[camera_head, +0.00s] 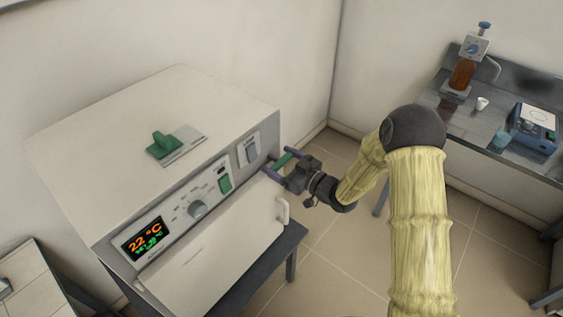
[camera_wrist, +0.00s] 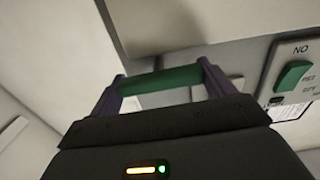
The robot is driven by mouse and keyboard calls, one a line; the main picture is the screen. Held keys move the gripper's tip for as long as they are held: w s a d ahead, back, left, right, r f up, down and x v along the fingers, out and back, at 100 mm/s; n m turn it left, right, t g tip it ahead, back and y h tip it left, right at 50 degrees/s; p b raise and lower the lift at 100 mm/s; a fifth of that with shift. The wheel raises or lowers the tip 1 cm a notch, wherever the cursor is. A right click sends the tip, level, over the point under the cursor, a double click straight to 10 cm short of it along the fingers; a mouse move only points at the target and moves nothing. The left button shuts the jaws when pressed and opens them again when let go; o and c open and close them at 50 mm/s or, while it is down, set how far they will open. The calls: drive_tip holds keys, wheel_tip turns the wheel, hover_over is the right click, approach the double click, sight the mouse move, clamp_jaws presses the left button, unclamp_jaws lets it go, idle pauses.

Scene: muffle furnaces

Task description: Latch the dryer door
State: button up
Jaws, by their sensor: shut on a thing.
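The dryer (camera_head: 120,130) is a large pale box at the left of the head view. Its pale door (camera_head: 215,245) is under the control panel and looks closed or nearly so; I cannot tell whether a gap remains. A white handle (camera_head: 283,211) is at the door's right edge. A green latch handle (camera_head: 284,160) sticks out at the dryer's right side. My gripper (camera_head: 281,164) is shut on it, with a purple finger at each end. In the wrist view, the green latch handle (camera_wrist: 160,80) spans between the purple fingers of my gripper (camera_wrist: 160,86).
A green lever on a plate (camera_head: 165,145) is on top. A bench (camera_head: 450,118) with a brown bottle (camera_head: 461,75) stands right. Tiled floor between is open.

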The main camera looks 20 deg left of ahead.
drive_tip(key=shift+f+n+b, duration=0.15)
drive_tip(key=shift+n+b, duration=0.35)
drive_tip(key=shift+b, duration=0.2)
drive_tip(key=o, duration=0.9)
drive_tip(key=b+v, duration=0.4)
drive_tip(key=v, duration=1.3)
drive_tip(key=shift+d, duration=0.2)
drive_tip(key=shift+s, duration=0.15)
